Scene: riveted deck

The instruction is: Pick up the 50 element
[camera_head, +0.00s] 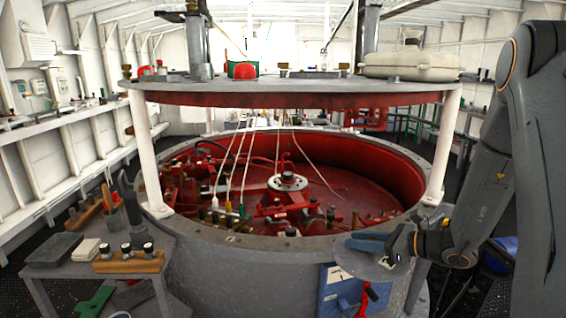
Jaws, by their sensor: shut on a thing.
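My gripper (392,243) is at the right, over a small round grey table (362,262) beside the big drum. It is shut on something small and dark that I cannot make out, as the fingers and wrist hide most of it. A blue part (368,241) lies just left of the fingers; whether it is held or lies on the table is unclear. No "50" marking is readable. Wooden holders with small dark cylinders stand on the left table: one in front (128,263), one behind (88,216). Whether any cylinder is the 50 element, I cannot tell.
The large round drum (205,265) with a red interior fills the middle, under a raised round shelf (300,88) on white posts. A blue panel with a red handle (345,287) is on its front. The left table (55,258) also bears a dark slab (53,249).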

